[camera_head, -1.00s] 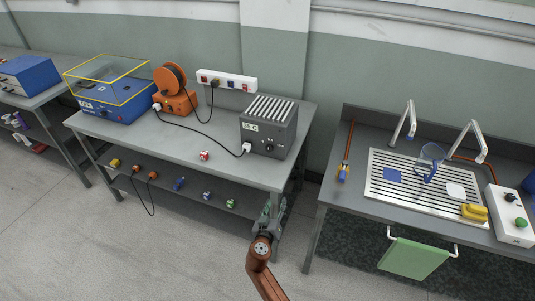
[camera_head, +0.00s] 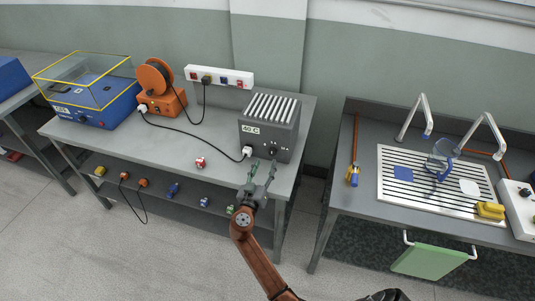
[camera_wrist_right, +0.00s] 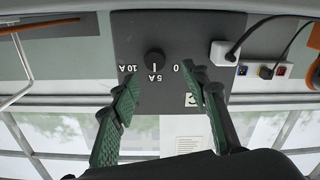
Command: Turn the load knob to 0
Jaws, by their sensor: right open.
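The load knob (camera_wrist_right: 154,60) is a round black knob on the front of the dark grey box (camera_head: 268,112). In the right wrist view its scale reads 10 A at left, 5 A just below it and 0 at right. Its mark appears to face 5 A. The knob (camera_head: 272,151) is small in the head view. My right gripper (camera_head: 262,170) is open and empty, just in front of the box and apart from the knob. Its two green-padded fingers (camera_wrist_right: 163,80) are spread, one on either side below the knob. My left gripper is not in view.
A white plug (camera_head: 247,152) with a black cable sits at the box's left front. A red-and-white piece (camera_head: 200,162) lies on the bench (camera_head: 170,150). An orange cable reel (camera_head: 160,85) and a blue covered unit (camera_head: 95,105) stand left. A sink bench (camera_head: 350,195) stands right.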

